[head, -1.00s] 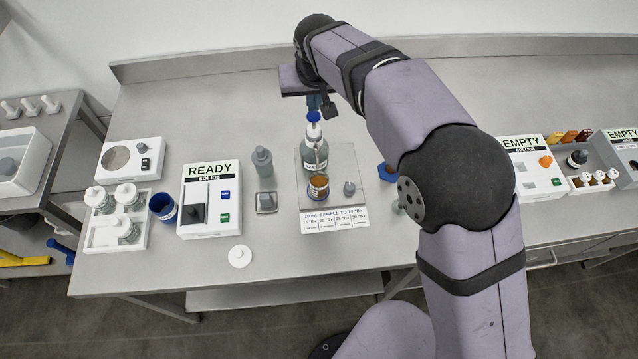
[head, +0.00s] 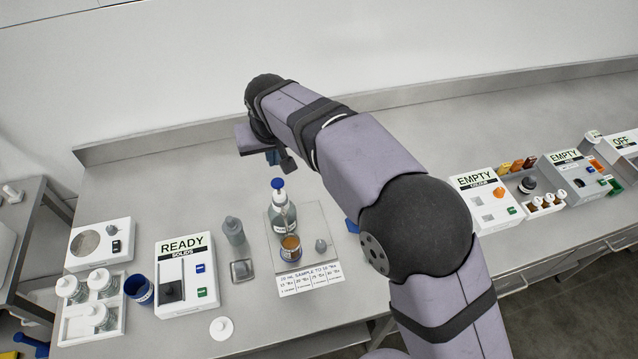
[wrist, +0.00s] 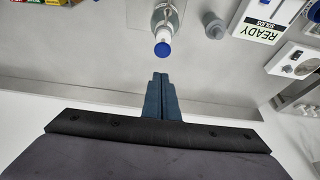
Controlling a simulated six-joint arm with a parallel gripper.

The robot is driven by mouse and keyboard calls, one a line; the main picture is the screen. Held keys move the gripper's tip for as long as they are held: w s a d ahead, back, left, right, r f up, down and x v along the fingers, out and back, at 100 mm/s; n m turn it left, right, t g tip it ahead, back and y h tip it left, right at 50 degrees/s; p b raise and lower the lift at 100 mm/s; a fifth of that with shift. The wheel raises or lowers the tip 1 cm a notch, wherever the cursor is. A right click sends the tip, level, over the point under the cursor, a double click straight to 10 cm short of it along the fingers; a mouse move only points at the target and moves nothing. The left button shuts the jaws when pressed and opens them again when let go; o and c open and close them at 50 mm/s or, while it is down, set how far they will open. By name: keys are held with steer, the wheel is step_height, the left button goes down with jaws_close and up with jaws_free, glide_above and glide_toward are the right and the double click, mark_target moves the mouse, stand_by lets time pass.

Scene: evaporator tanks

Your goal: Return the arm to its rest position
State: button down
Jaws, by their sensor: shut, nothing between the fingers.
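My gripper (head: 273,157) hangs above the far part of the bench, behind and above the blue-capped bottle (head: 283,215). In the wrist view my gripper's two blue fingers (wrist: 160,76) are together with nothing between them. The bottle's blue cap (wrist: 163,49) shows just beyond the fingertips in that view, with a visible gap. The bottle stands upright on a grey plate (head: 318,228). My arm reaches from the lower right to the gripper and hides part of the bench.
A small amber-filled cup (head: 290,246) stands in front of the bottle. The READY solids unit (head: 184,275), a blue cup (head: 139,289) and a white rack of jars (head: 72,325) are at left. The EMPTY colour unit (head: 486,197) is at right. The back left bench is clear.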

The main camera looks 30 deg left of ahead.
steer(key=shift+w+a+r+n, duration=0.15)
steer(key=shift+a+n, duration=0.1)
steer(key=shift+n, duration=0.35)
steer(key=s+d+f+n+g+h, duration=0.1)
steer(key=s+d+f+g+h, duration=0.1)
steer(key=s+d+f, duration=0.45)
steer(key=s+d+f+n+g+h, duration=0.1)
steer(key=s+d+f, duration=0.2)
steer(key=d+f, duration=0.6)
steer(key=s+d+r+m+g+h+b, duration=0.1)
steer(key=s+d+m, duration=0.15)
steer(key=d, duration=1.05)
steer(key=s+d+r+m+g+b, duration=0.15)
steer(key=d+m, duration=0.25)
steer(key=d, duration=0.8)
steer(key=w+d+r+m+t, duration=0.2)
steer(key=d+m, duration=0.3)
steer(key=d, duration=0.6)
steer(key=shift+w+d+m+y, duration=0.2)
steer(key=shift+w+m+y, duration=0.2)
steer(key=shift+w, duration=0.3)
